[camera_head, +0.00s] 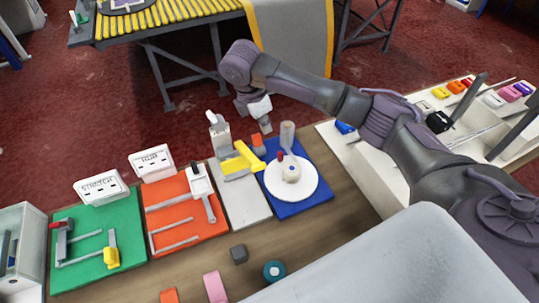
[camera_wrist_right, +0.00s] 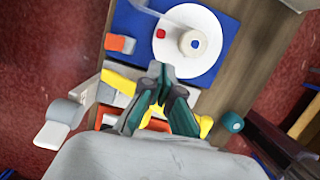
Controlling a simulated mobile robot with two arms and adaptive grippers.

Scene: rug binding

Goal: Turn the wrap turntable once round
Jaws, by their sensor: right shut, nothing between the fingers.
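The wrap turntable (camera_head: 303,192) is a round white disc on a blue board, with a pale roll (camera_head: 291,172) standing on it. A small red knob (camera_head: 280,156) is near its far left edge. In the right wrist view the disc (camera_wrist_right: 207,72) is at the upper right, with the red knob (camera_wrist_right: 160,34) left of the roll. My left gripper is out of view.
A grey post (camera_head: 287,136) stands behind the disc. Left of it are a grey board with a yellow lever (camera_head: 242,160), an orange board (camera_head: 160,222) and a green board (camera_head: 88,265).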

